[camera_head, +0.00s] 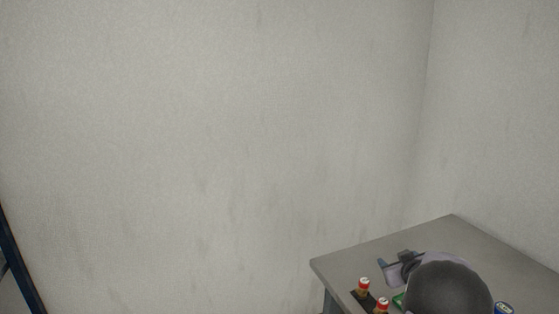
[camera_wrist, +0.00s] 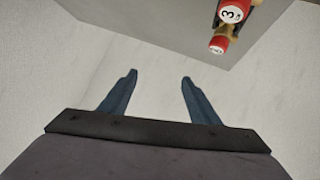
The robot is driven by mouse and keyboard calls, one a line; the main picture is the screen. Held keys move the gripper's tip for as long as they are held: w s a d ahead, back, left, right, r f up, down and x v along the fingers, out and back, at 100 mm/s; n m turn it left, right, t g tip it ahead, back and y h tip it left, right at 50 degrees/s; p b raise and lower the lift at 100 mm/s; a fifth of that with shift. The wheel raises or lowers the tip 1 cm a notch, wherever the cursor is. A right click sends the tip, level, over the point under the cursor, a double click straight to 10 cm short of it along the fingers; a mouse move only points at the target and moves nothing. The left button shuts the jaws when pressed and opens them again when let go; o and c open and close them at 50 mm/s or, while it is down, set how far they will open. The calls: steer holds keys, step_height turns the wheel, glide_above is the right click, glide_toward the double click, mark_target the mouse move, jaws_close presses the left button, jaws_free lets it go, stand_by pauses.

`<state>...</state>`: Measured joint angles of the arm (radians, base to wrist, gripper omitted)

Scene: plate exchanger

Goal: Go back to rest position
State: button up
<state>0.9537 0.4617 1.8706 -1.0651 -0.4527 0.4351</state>
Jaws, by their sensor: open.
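My gripper (camera_wrist: 158,80) is open in the wrist view. Its two blue fingers stand apart with nothing between them. Beyond the fingers is a pale, bare surface. In the head view a dark rounded part, which looks like part of my arm, covers part of the table at the lower right.
A grey table (camera_head: 345,263) stands at the lower right in the head view. Red-capped items (camera_wrist: 220,44) show at the wrist view's top. A dark blue frame (camera_head: 18,262) stands far left.

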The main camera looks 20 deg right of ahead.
steer(key=s+a+f+g+y, duration=0.1)
steer(key=a+f+g, duration=0.15)
steer(key=a, duration=0.85)
steer(key=s+a+f+g+y, duration=0.1)
steer(key=a+f+g, duration=0.15)
steer(key=a, duration=0.85)
steer(key=s+a+f+g+y, duration=0.2)
steer(key=s+a+g, duration=0.1)
steer(key=s+a, duration=0.6)
steer(key=s+a+f+n+g+y, duration=0.1)
steer(key=s+a+f+g+y, duration=0.1)
steer(key=s+a, duration=0.8)
steer(key=a+f, duration=0.1)
steer(key=a, duration=0.2)
steer(key=shift+n+g, duration=0.3)
steer(key=shift+g, duration=0.1)
stand_by(1.3)
